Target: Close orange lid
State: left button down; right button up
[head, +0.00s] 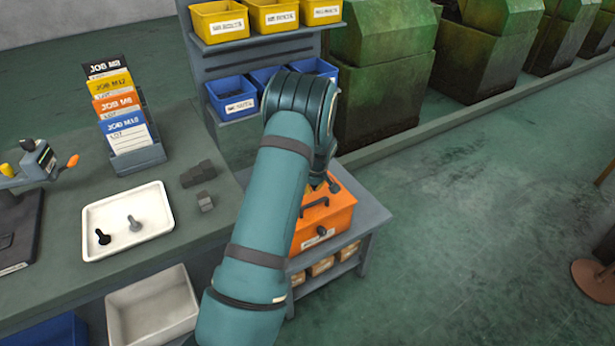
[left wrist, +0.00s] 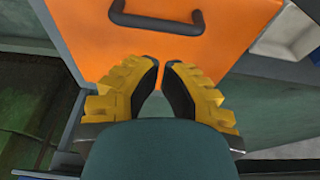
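The orange box (head: 318,237) stands on a low grey stand right of the bench. Its orange lid (head: 338,207) has a black handle (head: 315,203) and looks flat and down on the box, but my arm hides its far left part. In the left wrist view the orange lid (left wrist: 150,48) fills the upper middle, with the handle (left wrist: 157,20) at the top. My left gripper (left wrist: 161,64) has yellow fingers with black pads, their tips close together with only a narrow gap and nothing between them. It is over the lid's edge, apart from the handle. My right gripper is not in view.
The bench (head: 70,200) holds a white tray (head: 158,208) with two bolts and a card holder (head: 137,158). A bin rack (head: 250,50) stands behind the box. Green machines (head: 385,70) line the back.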

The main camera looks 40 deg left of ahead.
aim_at(314, 204)
pick_arm(q)
jog(key=d+f+y, duration=0.1)
jog(key=d+f, duration=0.1)
jog(key=shift+s+f+t+y, duration=0.15)
jog(key=shift+f+t+y, duration=0.15)
jog(key=shift+f+y, duration=0.1)
jog(key=shift+s+d+f+y, duration=0.15)
jog(key=shift+f+y, duration=0.35)
jog(key=shift+f, duration=0.35)
jog(key=shift+d+f, duration=0.15)
